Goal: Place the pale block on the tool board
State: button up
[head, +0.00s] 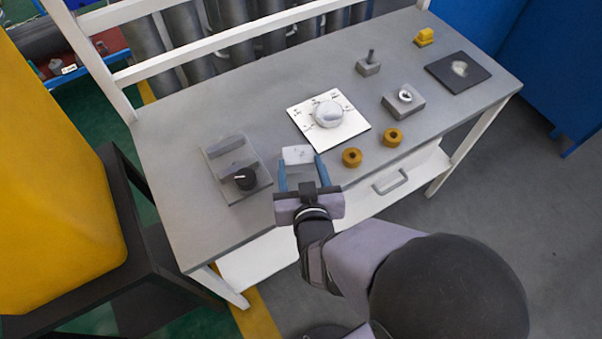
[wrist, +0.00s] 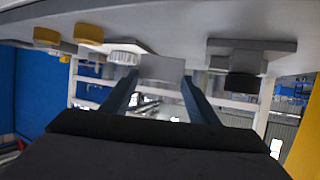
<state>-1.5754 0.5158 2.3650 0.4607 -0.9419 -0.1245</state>
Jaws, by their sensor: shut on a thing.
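My gripper (head: 299,172) is shut on the pale block (head: 298,155), with a blue finger on either side. The block is over the front part of the grey table, just in front of a white square board (head: 356,126). The wrist view shows the block (wrist: 162,68) between the fingertips; I cannot tell if it touches the table. Several boards lie here, and I cannot tell for sure which is the tool board: the white one with black marks and a round pale piece, a grey one (head: 262,183) at left, and a dark one (head: 477,77) at far right.
The grey board carries a grey bar (head: 225,146) and a black knob (head: 246,178). Two yellow-brown rings (head: 352,157) (head: 392,137) lie right of my gripper. A grey block with a ring (head: 404,100), a post on a base (head: 368,66) and a yellow piece (head: 424,38) stand further back.

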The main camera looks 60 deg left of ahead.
aim_at(300, 171)
jog(key=shift+f, duration=1.7)
jog(key=shift+f, duration=0.15)
jog(key=o, duration=1.3)
jog(key=shift+s+d, duration=0.15)
jog(key=shift+d, duration=0.05)
jog(key=v, duration=0.5)
jog(key=shift+r, duration=0.45)
jog(key=shift+p+v, duration=0.9)
jog(key=shift+p, duration=0.65)
